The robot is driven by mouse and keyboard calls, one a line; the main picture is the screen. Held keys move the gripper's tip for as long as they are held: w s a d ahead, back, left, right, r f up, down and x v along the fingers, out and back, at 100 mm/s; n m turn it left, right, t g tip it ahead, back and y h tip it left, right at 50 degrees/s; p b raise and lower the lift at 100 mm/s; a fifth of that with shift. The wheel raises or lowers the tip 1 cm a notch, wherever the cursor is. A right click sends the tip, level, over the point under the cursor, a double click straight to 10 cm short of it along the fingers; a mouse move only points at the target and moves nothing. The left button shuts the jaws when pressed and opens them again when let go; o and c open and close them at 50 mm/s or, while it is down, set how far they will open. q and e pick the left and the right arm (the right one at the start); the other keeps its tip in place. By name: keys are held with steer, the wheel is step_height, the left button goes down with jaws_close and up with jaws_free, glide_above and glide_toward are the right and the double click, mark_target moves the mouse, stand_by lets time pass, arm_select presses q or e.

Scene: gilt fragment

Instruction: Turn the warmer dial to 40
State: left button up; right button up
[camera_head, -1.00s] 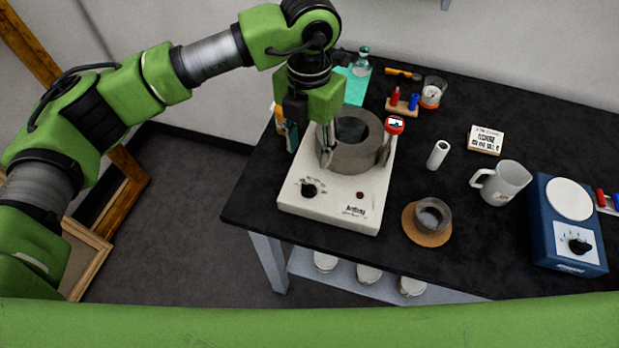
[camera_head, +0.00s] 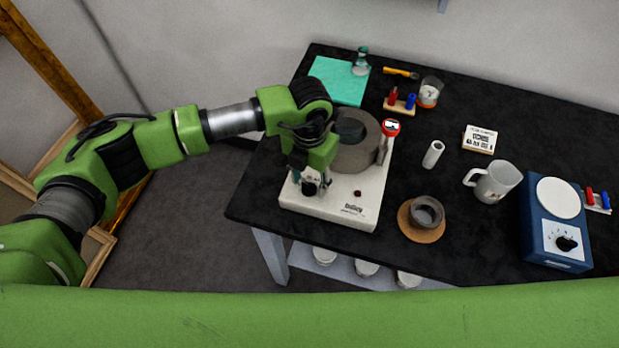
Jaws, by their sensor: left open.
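The warmer (camera_head: 345,207) is a white box at the left end of the black table, with a thick grey ring block on top. Its black dial (camera_head: 310,189) sits on the front left of its top face, now mostly covered by my gripper. The dial's scale and pointer cannot be read. My left gripper (camera_head: 311,184) is open and points down at the dial, its fingertips to either side of the knob. I cannot tell whether they touch it. My right gripper is not in view.
A red-topped probe (camera_head: 390,127) stands at the ring's right. A small grey bowl (camera_head: 427,211) on a cork mat, a white cylinder (camera_head: 433,154), a mug (camera_head: 494,183) and a blue device (camera_head: 556,240) with its own dial stand to the right. A teal mat (camera_head: 338,82) lies behind.

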mark_target(310, 184)
arm_select(q)
steer(key=c, duration=1.1)
steer(key=shift+f+m+b, duration=0.15)
steer(key=shift+m+b, duration=0.25)
steer(key=shift+b, duration=0.45)
steer(key=m+b, duration=0.3)
steer(key=b, duration=0.3)
steer(key=shift+m, duration=0.3)
steer(key=shift+m+b, duration=0.8)
steer(key=shift+b, duration=0.4)
steer(key=shift+r, duration=0.25)
steer(key=o, duration=1.1)
step_height(310, 184, up, 12)
